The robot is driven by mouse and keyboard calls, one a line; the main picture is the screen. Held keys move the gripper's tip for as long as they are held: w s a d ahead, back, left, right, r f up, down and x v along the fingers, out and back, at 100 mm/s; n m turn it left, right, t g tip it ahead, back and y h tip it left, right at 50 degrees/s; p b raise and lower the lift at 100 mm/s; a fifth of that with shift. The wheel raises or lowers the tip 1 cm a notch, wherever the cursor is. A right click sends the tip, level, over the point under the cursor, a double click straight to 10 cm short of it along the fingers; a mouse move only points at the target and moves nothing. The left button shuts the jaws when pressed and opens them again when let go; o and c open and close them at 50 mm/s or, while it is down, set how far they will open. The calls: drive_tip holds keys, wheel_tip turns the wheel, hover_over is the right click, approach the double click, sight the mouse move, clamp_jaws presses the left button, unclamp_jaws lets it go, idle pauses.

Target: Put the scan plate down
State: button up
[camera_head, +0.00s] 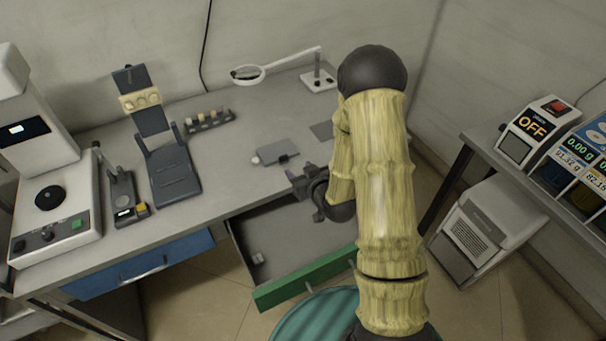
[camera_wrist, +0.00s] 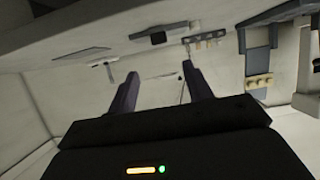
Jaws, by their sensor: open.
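A flat grey plate (camera_head: 278,151), which looks like the scan plate, lies on the grey worktop (camera_head: 235,165). A small pale knob shows at its left end. My gripper (camera_head: 294,178) is at the worktop's front edge, just in front of the plate and apart from it, partly hidden by my arm. In the wrist view, where the scene appears upside down, my gripper's two dark fingers (camera_wrist: 158,82) are spread with nothing between them. The dark plate (camera_wrist: 160,37) shows beyond them on the worktop.
An open drawer with a green front (camera_head: 305,283) juts out below my gripper, holding a small pale item (camera_head: 257,258). A magnifier (camera_head: 248,74), a rack of small pieces (camera_head: 209,121) and a dark stand (camera_head: 172,172) are on the worktop. Another flat grey piece (camera_head: 322,131) lies near my arm.

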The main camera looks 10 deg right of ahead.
drive_tip(key=shift+s+d+r, duration=0.2)
drive_tip(key=shift+s+r, duration=0.05)
drive_tip(key=shift+s, duration=0.35)
drive_tip(key=shift+r, duration=0.15)
drive_tip(key=s+d+r+m+g+h, duration=0.1)
drive_tip(key=s+r+g+h, duration=0.1)
drive_tip(key=s+r+g, duration=0.3)
drive_tip(key=s+d+r+m+g+h, duration=0.1)
drive_tip(key=s+r+g, duration=0.4)
drive_tip(key=s, duration=0.9)
drive_tip(key=shift+d+r+m+h, duration=0.3)
drive_tip(key=shift+d+m+h, duration=0.1)
drive_tip(key=shift+d+m, duration=0.2)
drive_tip(key=c, duration=0.3)
drive_tip(key=shift+w, duration=0.15)
drive_tip(key=shift+c, duration=0.2)
